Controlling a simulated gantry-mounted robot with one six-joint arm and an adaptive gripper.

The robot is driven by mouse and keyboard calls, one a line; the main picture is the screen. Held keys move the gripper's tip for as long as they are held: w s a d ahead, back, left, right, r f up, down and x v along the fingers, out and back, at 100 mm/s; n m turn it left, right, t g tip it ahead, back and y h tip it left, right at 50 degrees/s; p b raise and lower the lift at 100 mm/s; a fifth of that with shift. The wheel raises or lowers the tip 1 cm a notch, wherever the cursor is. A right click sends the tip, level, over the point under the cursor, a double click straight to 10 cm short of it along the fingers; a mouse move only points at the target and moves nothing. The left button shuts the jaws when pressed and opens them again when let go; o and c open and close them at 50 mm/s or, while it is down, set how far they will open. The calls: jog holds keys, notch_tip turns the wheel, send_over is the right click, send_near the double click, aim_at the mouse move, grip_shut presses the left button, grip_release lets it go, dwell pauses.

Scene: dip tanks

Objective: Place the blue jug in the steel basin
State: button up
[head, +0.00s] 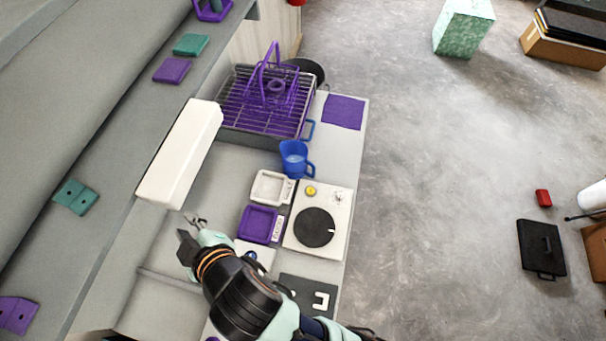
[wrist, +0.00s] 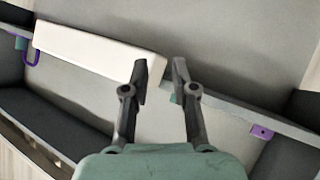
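The blue jug (head: 293,160) stands upright on the bench, just below the wire rack, with its handle toward the right. My gripper (head: 197,220) is to the lower left of the jug, well apart from it, over the grey recessed part of the bench. In the wrist view my gripper (wrist: 160,72) has its two fingers apart with nothing between them. Grey sunken areas (head: 232,163) run along the bench's left side; I cannot tell for certain which is the steel basin. The jug does not show in the wrist view.
A long white box (head: 181,152) juts out above my gripper; it also fills the wrist view's upper left (wrist: 95,50). A wire rack (head: 240,112) holds a purple basket (head: 275,85).

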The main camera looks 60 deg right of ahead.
jog(key=s+d+f+n+g+h+b, duration=0.1)
jog(key=d+f+n+g+h+b, duration=0.15)
jog(key=d+f, duration=0.7)
jog(key=n+g+h+b, duration=0.5)
jog(key=n+g+h, duration=0.35)
jog(key=n, duration=0.55)
send_near(313, 172)
jog(key=d, duration=0.1)
jog(key=d+f, duration=0.1)
jog(key=d, duration=0.1)
jog(key=shift+w+y, duration=0.1)
jog(key=shift+y, duration=0.2)
jog(key=b+x, duration=0.2)
jog(key=x, duration=0.5)
jog(key=shift+d+f, duration=0.1)
jog(key=shift+d, duration=0.3)
grip_shut()
